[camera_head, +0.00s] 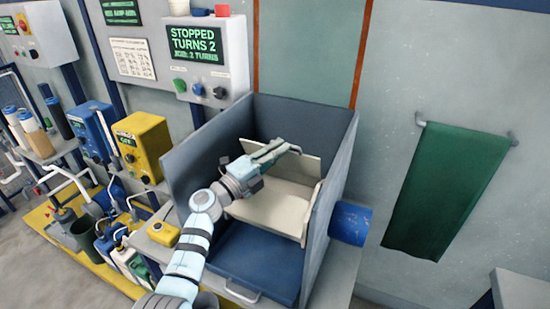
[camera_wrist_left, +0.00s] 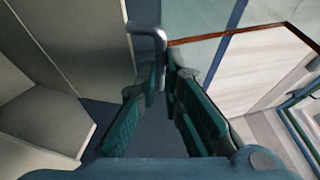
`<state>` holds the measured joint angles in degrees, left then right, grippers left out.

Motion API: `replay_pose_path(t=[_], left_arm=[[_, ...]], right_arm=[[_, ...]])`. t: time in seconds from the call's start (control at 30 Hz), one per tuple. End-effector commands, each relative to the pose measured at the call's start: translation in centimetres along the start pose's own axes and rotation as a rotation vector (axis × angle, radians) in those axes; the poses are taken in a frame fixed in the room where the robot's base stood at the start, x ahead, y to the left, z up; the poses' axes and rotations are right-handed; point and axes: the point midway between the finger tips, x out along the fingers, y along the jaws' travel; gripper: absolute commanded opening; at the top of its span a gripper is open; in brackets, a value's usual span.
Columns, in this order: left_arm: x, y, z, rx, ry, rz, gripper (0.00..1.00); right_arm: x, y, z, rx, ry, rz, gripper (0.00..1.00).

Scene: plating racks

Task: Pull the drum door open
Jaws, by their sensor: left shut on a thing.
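A cream, box-like drum (camera_head: 270,208) sits inside an open-topped blue-grey housing (camera_head: 196,165). A bent grey metal handle (camera_head: 294,148) shows at the top of the drum's cream panels; which panel is the door I cannot tell for sure. My left gripper (camera_head: 270,153) reaches over the drum from the lower left and is shut on the handle. In the left wrist view the handle (camera_wrist_left: 147,34) runs down between the fingertips (camera_wrist_left: 158,78), with pale panels at the left. My right gripper is not in view.
A blue panel (camera_head: 255,262) with a handle (camera_head: 241,291) lies at the housing's front. A control box (camera_head: 208,50) reads "STOPPED TURNS 2". A yellow box (camera_head: 144,145) stands left, a blue cylinder (camera_head: 350,223) right. A green cloth (camera_head: 445,190) hangs on the wall.

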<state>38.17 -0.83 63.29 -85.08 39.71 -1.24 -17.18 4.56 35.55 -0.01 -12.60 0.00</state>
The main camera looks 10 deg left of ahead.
Motion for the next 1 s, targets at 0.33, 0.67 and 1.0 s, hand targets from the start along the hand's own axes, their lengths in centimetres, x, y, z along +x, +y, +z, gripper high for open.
replay_pose_path(t=[0.33, 0.67, 1.0], left_arm=[[2.6, -1.4, 1.2, 0.007, -0.002, -0.014, 0.00], [3.4, -1.8, 1.5, 0.007, -0.002, -0.017, 0.00], [3.4, -1.8, 1.6, 0.007, -0.003, -0.017, 0.16]], right_arm=[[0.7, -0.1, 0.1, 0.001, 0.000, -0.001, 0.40], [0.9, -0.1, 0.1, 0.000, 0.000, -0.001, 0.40], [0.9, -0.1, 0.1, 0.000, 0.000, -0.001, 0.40]])
